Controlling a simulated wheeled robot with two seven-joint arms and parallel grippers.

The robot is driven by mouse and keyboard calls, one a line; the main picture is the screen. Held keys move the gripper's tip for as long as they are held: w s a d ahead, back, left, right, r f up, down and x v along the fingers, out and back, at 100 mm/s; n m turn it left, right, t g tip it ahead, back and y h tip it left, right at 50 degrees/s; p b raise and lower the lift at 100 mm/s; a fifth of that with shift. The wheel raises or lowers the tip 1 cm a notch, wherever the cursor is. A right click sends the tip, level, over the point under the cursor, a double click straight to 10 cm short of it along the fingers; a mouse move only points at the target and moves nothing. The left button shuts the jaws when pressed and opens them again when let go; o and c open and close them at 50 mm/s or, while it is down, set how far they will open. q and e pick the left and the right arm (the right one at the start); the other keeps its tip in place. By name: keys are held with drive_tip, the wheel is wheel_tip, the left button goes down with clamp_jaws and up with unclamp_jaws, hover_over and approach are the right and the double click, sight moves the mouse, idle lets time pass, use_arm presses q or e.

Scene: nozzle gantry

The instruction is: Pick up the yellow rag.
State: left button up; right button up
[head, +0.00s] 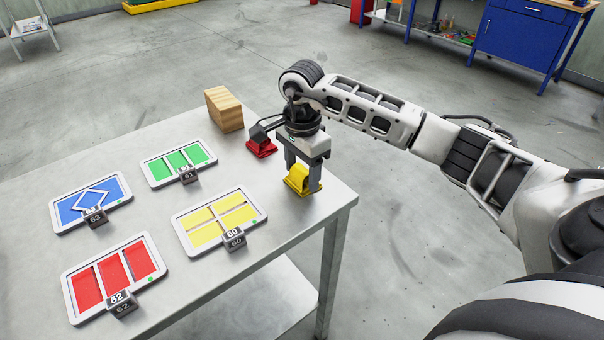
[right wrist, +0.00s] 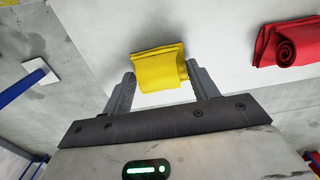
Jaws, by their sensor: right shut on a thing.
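The yellow rag (head: 299,180) is a folded, rolled cloth near the right edge of the table. My right gripper (head: 303,184) points down over it, with a finger on either side. In the right wrist view the yellow rag (right wrist: 158,68) sits between the two fingertips of the gripper (right wrist: 160,80), which are shut on it. The rag is at or very close to the table top; I cannot tell if it is lifted. My left gripper is in neither view.
A red rag (head: 261,147) lies just behind the gripper, and also shows in the right wrist view (right wrist: 290,43). A wooden block (head: 224,108) stands at the table's back. Numbered trays with blue, green, yellow (head: 179,222) and red panels cover the table's left. The floor beyond the right edge is clear.

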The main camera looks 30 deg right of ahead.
drive_tip(key=shift+r, duration=0.1)
drive_tip(key=shift+r, duration=0.2)
wheel_tip(320, 180, up, 2)
drive_tip(key=shift+w+r+b, duration=0.1)
drive_tip(key=shift+b, duration=0.4)
drive_tip(key=s+a+r, duration=0.8)
drive_tip(key=a+r, duration=0.2)
drive_tip(key=a, duration=0.1)
drive_tip(key=shift+s+r+b, duration=0.15)
drive_tip(key=shift+s+b, duration=0.2)
drive_tip(key=shift+s, duration=0.05)
drive_tip(key=shift+o, duration=0.9)
drive_tip(key=shift+c, duration=0.5)
